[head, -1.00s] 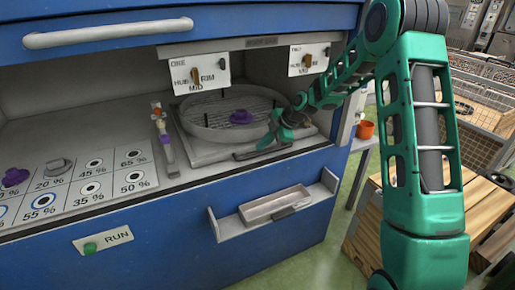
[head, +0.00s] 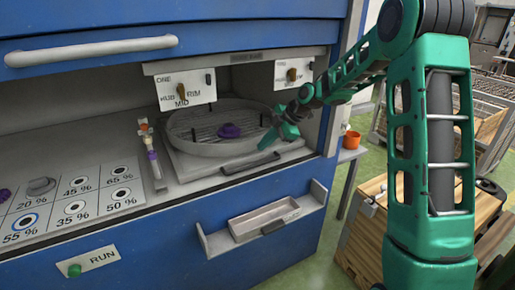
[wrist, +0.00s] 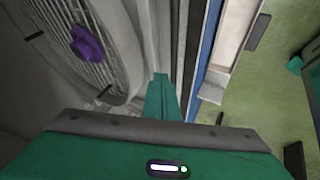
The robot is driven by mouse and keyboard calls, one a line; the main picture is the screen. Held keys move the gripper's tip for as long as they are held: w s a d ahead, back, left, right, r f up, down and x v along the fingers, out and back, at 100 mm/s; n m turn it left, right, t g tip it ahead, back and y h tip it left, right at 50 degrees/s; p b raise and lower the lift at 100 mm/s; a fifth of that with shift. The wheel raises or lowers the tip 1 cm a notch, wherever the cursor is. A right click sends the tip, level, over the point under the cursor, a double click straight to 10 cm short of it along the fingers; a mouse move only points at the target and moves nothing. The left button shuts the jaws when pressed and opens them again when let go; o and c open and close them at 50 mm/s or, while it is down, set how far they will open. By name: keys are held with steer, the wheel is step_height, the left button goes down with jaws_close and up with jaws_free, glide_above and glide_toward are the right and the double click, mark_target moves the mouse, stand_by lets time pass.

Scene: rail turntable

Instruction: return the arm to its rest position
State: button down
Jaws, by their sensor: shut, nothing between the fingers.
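My green arm (head: 440,150) reaches from the right side of the head view into the opening of the blue cabinet. My gripper (head: 279,133) is over the right front rim of the round turntable (head: 180,142). Its fingers are together with nothing held. In the wrist view the gripper (wrist: 161,95) shows as one narrow green shape pointing past the turntable's edge. A purple knob (head: 229,131) sits on the turntable's middle, apart from the gripper; it also shows at the upper left of the wrist view (wrist: 88,43).
A dial panel (head: 294,73) is close above the gripper. A small tray (head: 264,222) juts from the cabinet front. An orange cup (head: 352,139) and wooden crates (head: 365,230) stand right.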

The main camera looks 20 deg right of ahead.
steer(key=s+d+r+m+g+h, duration=0.15)
steer(key=s+d+m, duration=0.4)
steer(key=s, duration=0.55)
steer(key=s+d+r+m+g+h, duration=0.1)
steer(key=s+d+r+m+h, duration=0.1)
steer(key=s+d+m, duration=0.65)
steer(key=s+d+r+m+g+h, duration=0.15)
steer(key=s+m, duration=0.25)
steer(key=s, duration=1)
steer(key=s+m, duration=0.7)
steer(key=s, duration=0.7)
steer(key=shift+s+f+m+g+h, duration=0.3)
steer(key=shift+f, duration=0.05)
steer(key=shift+d, duration=0.1)
